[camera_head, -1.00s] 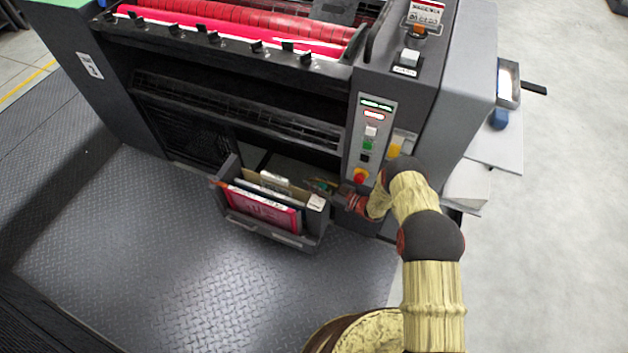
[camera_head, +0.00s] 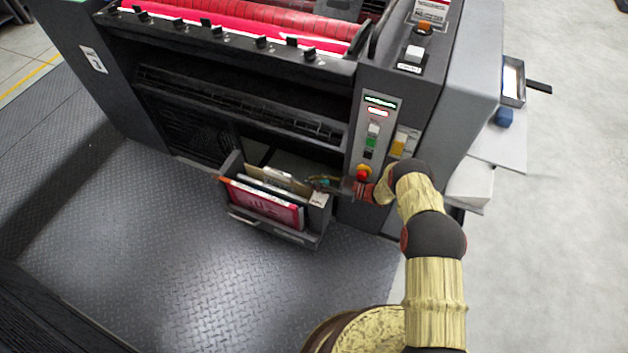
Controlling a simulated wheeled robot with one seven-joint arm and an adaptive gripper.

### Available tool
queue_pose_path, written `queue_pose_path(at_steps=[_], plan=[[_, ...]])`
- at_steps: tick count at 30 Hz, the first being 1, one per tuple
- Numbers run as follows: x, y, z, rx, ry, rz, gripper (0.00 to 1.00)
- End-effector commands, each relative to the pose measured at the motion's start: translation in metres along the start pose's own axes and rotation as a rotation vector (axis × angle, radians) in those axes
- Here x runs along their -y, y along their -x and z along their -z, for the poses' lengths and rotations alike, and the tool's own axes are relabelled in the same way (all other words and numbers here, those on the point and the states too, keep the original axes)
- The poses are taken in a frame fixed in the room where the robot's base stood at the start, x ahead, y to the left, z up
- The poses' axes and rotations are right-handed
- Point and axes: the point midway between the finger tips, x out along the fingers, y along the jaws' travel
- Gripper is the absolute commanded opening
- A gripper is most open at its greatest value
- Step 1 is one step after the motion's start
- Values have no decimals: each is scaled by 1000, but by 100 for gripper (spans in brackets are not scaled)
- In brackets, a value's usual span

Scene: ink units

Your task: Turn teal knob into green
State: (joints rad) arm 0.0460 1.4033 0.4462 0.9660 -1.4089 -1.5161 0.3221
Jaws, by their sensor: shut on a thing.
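The teal knob (camera_head: 322,181) is a small teal patch low on the press, behind the box of folders. My gripper (camera_head: 326,183) reaches in from the right and points left. Its fingers are shut around the teal knob. They hide most of it, and the contact is too small to see clearly. No green zone or mark shows around the knob, so its turn angle cannot be read.
A grey box (camera_head: 270,237) of folders stands just left of and below my gripper. A control panel (camera_head: 376,130) with a green button (camera_head: 370,142) and a red emergency button (camera_head: 363,172) is above my wrist. Patterned floor (camera_head: 180,260) is clear at left.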

Motion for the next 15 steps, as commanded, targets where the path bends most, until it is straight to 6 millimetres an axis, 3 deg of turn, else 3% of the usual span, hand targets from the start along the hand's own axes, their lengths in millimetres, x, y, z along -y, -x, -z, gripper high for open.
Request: queue_pose_path(at_steps=[13,15], plan=[[0,0,0,0,0,0,45],[0,0,0,0,0,0,45]])
